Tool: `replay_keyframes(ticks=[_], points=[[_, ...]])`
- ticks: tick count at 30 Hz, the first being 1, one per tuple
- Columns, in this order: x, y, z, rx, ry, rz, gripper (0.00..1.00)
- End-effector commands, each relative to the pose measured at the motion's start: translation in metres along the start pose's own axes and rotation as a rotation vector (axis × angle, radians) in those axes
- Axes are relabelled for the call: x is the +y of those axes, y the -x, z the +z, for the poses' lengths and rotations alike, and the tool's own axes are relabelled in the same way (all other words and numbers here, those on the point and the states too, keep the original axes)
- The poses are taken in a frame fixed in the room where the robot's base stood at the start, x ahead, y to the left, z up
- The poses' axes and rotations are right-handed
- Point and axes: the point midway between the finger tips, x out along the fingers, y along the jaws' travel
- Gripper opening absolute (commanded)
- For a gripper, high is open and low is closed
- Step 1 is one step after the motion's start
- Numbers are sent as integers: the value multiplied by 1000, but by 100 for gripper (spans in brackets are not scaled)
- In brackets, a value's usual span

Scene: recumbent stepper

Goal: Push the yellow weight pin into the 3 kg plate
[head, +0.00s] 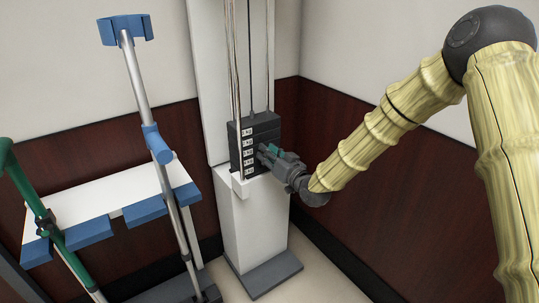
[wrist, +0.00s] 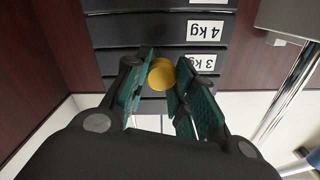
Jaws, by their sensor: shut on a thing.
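The yellow weight pin (wrist: 161,73) shows in the wrist view as a round yellow head between the green pads of my gripper (wrist: 163,84), which is shut on it. The pin is in front of the black weight stack, level with the 3 kg plate (wrist: 226,61), left of its upside-down label. How deep the pin sits is hidden. In the head view my gripper (head: 266,149) is at the front of the weight stack (head: 264,130), and it hides the pin there.
A white column (head: 253,215) supports the stack between guide rods. A blue-and-white bench frame (head: 100,200) stands at left. Dark red wall panels (head: 350,140) are close on the right.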

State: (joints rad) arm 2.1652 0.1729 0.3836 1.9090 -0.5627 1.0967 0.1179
Motion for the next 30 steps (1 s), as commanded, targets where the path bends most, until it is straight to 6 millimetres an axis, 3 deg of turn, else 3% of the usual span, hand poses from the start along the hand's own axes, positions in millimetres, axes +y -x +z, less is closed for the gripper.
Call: replay_keyframes(ticks=[30], points=[[0,-12,0,1,0,0,0]])
